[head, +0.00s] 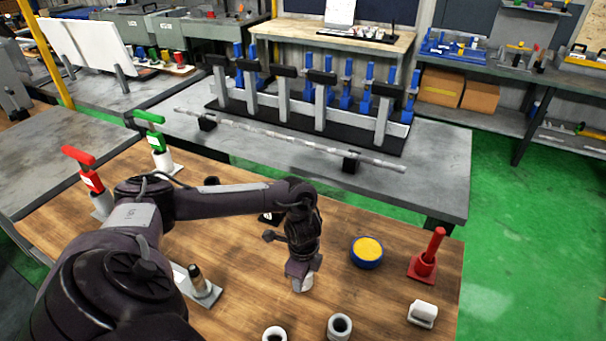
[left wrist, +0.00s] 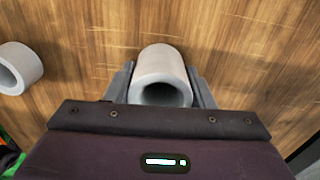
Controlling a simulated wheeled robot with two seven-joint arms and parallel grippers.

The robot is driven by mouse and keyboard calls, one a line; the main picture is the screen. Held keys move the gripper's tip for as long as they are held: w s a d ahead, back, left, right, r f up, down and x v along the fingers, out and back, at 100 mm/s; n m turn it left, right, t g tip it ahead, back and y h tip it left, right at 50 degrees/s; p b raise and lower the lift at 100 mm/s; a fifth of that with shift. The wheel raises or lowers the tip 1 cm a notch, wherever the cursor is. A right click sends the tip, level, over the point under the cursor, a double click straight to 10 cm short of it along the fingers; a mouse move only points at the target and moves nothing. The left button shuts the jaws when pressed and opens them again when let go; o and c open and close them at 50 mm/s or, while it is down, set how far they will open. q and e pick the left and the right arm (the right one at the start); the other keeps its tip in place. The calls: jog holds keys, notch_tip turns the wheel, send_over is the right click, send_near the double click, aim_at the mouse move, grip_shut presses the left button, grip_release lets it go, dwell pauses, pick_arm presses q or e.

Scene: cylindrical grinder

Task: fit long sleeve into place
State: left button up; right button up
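My left gripper (head: 303,277) is low over the wooden table in the head view, with a pale grey sleeve (head: 302,285) at its fingers. In the left wrist view, this sleeve (left wrist: 160,72) sits between the two fingers (left wrist: 162,80), its open end towards the camera. The fingers appear to touch it on both sides. I cannot tell whether it rests on the table. A second sleeve (left wrist: 18,68) stands apart to the left in that view. In the head view two sleeves, one (head: 340,326) and another (head: 274,334), stand at the front edge. My right gripper is not in view.
A blue and yellow round tin (head: 367,252), a red-handled stand (head: 424,266) and a white block (head: 422,314) are on the right. A plate with a dark-topped post (head: 200,283) lies left. A long shaft (head: 285,138) rests on supports on the grey bench behind.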

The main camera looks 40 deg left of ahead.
pick_arm(q)
jog(key=c, duration=0.6)
jog(key=shift+r, duration=0.1)
